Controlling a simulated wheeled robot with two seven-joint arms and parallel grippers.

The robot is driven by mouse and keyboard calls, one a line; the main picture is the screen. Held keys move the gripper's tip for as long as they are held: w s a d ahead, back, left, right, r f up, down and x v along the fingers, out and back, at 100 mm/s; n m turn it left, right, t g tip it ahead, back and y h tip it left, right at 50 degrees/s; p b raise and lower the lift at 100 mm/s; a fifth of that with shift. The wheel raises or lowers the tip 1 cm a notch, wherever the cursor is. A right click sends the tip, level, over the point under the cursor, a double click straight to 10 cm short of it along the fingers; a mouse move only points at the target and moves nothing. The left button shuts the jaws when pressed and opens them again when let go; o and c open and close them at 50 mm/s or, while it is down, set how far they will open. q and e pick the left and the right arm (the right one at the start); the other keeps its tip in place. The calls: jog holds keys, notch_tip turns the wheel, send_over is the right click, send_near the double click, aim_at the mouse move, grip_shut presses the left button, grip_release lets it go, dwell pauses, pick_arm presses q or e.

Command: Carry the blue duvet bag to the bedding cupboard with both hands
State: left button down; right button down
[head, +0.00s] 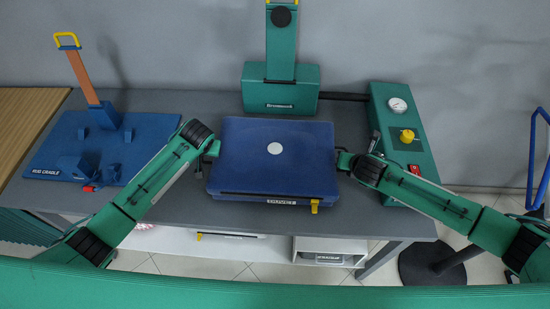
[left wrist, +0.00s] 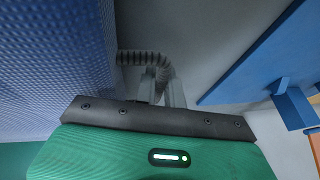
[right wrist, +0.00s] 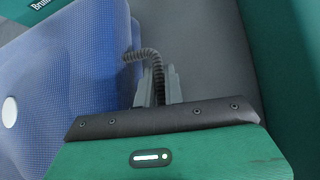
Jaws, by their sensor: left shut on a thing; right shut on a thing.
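The blue duvet bag (head: 255,165), with a white disc on top and a "DUVET" label on its front, is in the middle of the head view over the grey table. My left gripper (head: 212,150) is shut on a dark ribbed handle (left wrist: 140,58) at the bag's left side. My right gripper (head: 346,161) is shut on a matching handle (right wrist: 150,60) at the bag's right side. The bag looks level; I cannot tell whether it touches the table. The bedding cupboard is not identifiable in these views.
A blue rug cradle (head: 85,150) stands on the table at left. A green press (head: 280,90) is behind the bag, and a green gauge box (head: 405,135) is at right. A dark round stand base (head: 435,265) and blue frame (head: 537,160) are further right.

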pick_arm(q)
jog(key=shift+r, duration=0.2)
pick_arm(e)
jog(key=shift+r, duration=0.2)
